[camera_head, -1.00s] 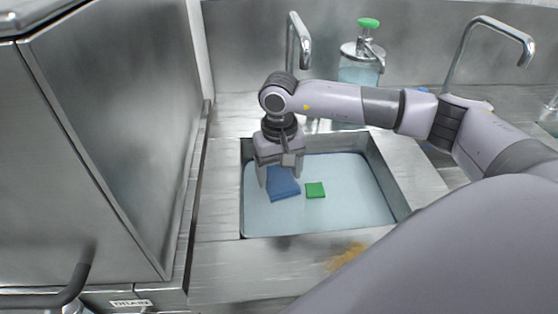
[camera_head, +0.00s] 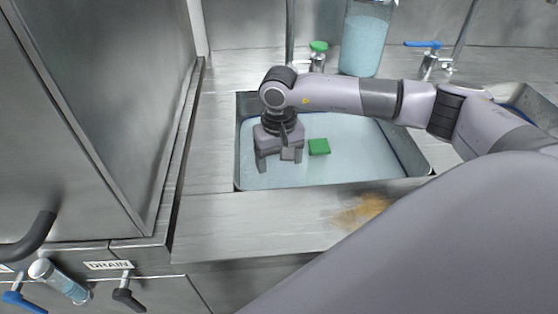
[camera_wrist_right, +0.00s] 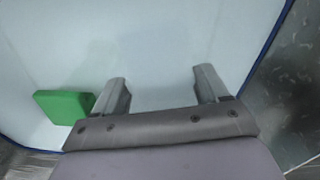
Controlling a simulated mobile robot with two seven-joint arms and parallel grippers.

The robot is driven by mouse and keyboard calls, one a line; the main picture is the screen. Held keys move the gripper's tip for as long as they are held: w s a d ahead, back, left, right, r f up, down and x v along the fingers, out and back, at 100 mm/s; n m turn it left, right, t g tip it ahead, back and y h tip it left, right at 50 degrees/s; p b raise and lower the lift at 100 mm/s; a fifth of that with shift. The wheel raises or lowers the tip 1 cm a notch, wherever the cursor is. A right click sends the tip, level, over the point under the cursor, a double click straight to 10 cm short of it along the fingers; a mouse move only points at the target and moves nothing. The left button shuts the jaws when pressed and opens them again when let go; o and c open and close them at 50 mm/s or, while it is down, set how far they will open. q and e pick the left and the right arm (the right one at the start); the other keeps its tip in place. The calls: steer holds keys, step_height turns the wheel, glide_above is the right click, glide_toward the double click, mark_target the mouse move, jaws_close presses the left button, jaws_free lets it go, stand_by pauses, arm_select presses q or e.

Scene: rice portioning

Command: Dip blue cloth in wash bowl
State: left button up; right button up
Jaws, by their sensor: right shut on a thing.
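My right gripper (camera_head: 279,165) reaches down into the wash bowl (camera_head: 245,108), a square metal basin filled with pale blue water. It is shut on the blue cloth. The cloth itself does not show now and seems hidden below the water at the fingertips. In the right wrist view the two fingers (camera_wrist_right: 163,92) point into the pale water, their tips at its surface. A green sponge-like block (camera_head: 319,147) lies just right of the gripper; it also shows at left in the right wrist view (camera_wrist_right: 63,106). My left gripper is not in view.
A container of blue liquid (camera_head: 365,42) stands behind the bowl, near a green-handled tap (camera_head: 318,50) and a blue-handled tap (camera_head: 428,52). A yellow-brown stain (camera_head: 360,211) marks the front counter. A tall metal cabinet (camera_head: 105,110) stands at left.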

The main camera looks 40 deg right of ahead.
mark_target(279, 177)
step_height(279, 177, down, 4)
steer(key=b, duration=0.3)
steer(key=shift+f, duration=0.25)
steer(key=shift+f+b, duration=0.5)
steer(key=shift+f, duration=0.25)
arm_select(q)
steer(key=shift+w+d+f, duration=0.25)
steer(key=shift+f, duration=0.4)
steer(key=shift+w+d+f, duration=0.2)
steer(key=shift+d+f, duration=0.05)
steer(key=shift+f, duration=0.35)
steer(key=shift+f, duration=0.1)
arm_select(e)
step_height(279, 177, up, 7)
steer(key=p, duration=0.4)
steer(key=shift+r, duration=0.2)
step_height(279, 177, up, 5)
steer(key=p, duration=0.3)
arm_select(q)
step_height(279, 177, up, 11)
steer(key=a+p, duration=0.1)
steer(key=p, duration=0.5)
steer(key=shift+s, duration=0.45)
arm_select(e)
step_height(279, 177, up, 10)
steer(key=shift+r, duration=0.2)
